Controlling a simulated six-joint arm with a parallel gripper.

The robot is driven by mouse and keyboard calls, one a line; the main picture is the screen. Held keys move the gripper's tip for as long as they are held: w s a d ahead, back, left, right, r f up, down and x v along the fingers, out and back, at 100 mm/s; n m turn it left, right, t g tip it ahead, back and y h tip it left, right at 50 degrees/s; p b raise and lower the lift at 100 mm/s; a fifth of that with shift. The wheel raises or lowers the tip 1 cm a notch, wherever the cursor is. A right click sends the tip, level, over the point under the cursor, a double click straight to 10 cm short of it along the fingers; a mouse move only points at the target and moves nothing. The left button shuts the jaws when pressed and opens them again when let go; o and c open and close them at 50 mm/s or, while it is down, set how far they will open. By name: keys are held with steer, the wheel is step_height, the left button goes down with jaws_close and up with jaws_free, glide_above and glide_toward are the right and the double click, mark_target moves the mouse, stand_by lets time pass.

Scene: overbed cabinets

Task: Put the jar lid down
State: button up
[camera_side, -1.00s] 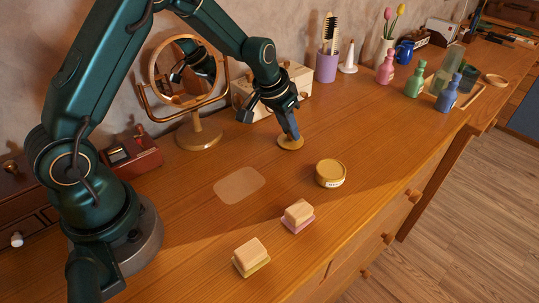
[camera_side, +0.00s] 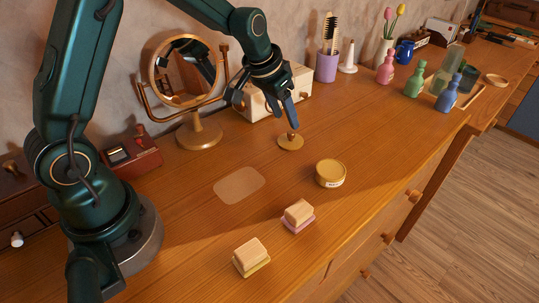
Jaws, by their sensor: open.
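The jar lid (camera_side: 290,142), a small golden disc with a knob on top, lies flat on the wooden tabletop near the middle of the view. My gripper (camera_side: 285,119) is just above the lid, fingers pointing down, open and empty, apart from the knob. A round golden jar or tin (camera_side: 330,173) with a pale label stands on the table to the lower right of the lid. Its top looks golden; I cannot tell whether it is closed.
A round mirror on a stand (camera_side: 198,133) and a cream drawer box (camera_side: 258,106) stand behind. A pale flat patch (camera_side: 239,185) lies left of the jar. Two small blocks on coloured bases, yellow (camera_side: 250,255) and pink (camera_side: 298,214), sit in front. Several bottles (camera_side: 415,82) stand right.

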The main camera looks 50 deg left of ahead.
steer(key=s+d+r, duration=0.3)
steer(key=s+r, duration=0.7)
steer(key=s, duration=0.1)
steer(key=s+d+t, duration=0.1)
steer(key=s, duration=1)
steer(key=shift+d+f, duration=0.25)
steer(key=shift+f, duration=0.2)
